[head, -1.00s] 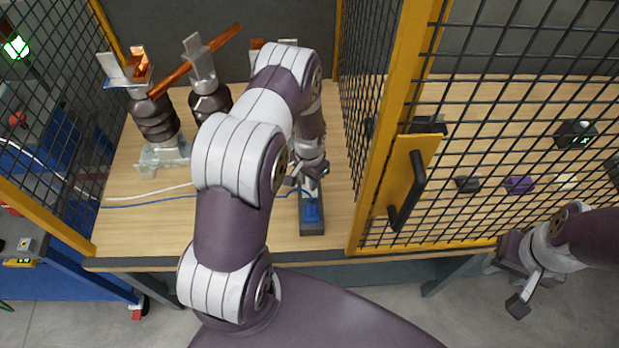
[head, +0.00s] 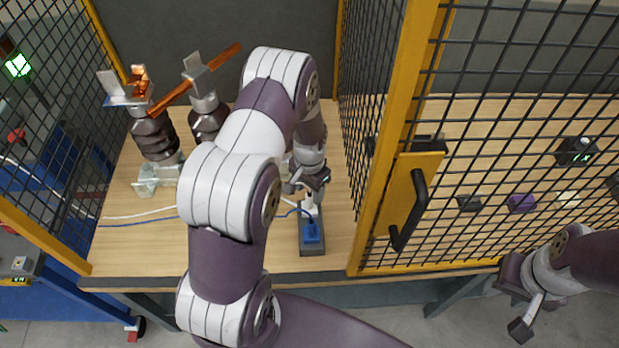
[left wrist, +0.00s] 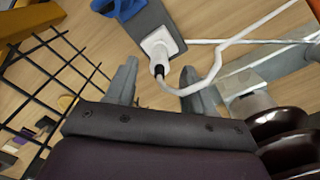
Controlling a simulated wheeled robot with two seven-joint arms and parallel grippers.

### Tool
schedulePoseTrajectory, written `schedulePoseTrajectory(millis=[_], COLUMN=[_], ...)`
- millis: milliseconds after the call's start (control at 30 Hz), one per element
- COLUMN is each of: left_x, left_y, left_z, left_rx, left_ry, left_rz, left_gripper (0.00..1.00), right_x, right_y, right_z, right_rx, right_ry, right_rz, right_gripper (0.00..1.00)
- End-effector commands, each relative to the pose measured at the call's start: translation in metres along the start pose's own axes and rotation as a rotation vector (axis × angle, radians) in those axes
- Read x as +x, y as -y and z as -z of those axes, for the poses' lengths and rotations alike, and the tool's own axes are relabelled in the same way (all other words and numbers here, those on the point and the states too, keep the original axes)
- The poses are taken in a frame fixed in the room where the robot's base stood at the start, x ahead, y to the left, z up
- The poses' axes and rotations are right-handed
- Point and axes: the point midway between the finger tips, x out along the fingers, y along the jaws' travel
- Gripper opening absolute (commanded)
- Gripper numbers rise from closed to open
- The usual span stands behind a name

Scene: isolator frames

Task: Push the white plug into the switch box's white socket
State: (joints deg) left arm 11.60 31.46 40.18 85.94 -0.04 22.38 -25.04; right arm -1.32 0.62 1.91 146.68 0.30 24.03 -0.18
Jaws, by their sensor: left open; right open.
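The grey switch box (head: 312,249) lies on the wooden table with a blue plug (head: 312,232) at its near end. The white plug (left wrist: 159,60) stands at the white socket (left wrist: 154,39) on the box, touching it; I cannot tell how deep it sits. In the head view the white plug (head: 309,204) is partly hidden by my left gripper (head: 311,187). In the left wrist view my left gripper (left wrist: 160,84) is open, its fingers either side of the plug's cable end and apart from it. My right gripper (head: 507,305) is open and empty outside the cage at right.
White and blue cables (head: 140,217) run left across the table. Brown insulators (head: 154,135) with copper bars stand at the back left. A yellow-framed mesh door (head: 408,200) with a black handle stands close right of the box.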

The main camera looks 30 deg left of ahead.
Motion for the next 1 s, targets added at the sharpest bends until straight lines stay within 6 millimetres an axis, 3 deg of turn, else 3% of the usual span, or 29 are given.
schedulePoseTrajectory(millis=[200, 333, 1000], left_x=[-0.051, -0.067, -0.072], left_y=[0.0, 0.0, 0.0], left_z=[0.0, 0.0, 0.001], left_rx=[0.0, 0.0, -0.03], left_ry=[-0.003, 0.001, -0.002], left_rz=[0.001, 0.0, 0.001], left_gripper=[0.53, 0.53, 0.53], right_x=[0.008, 0.009, 0.009], right_y=[0.0, 0.0, 0.0], right_z=[-0.001, -0.001, -0.001], right_rx=[0.0, 0.0, 0.0], right_ry=[0.0, 0.0, 0.0], right_rz=[0.0, 0.0, 0.0], right_gripper=[0.43, 0.43, 0.43])
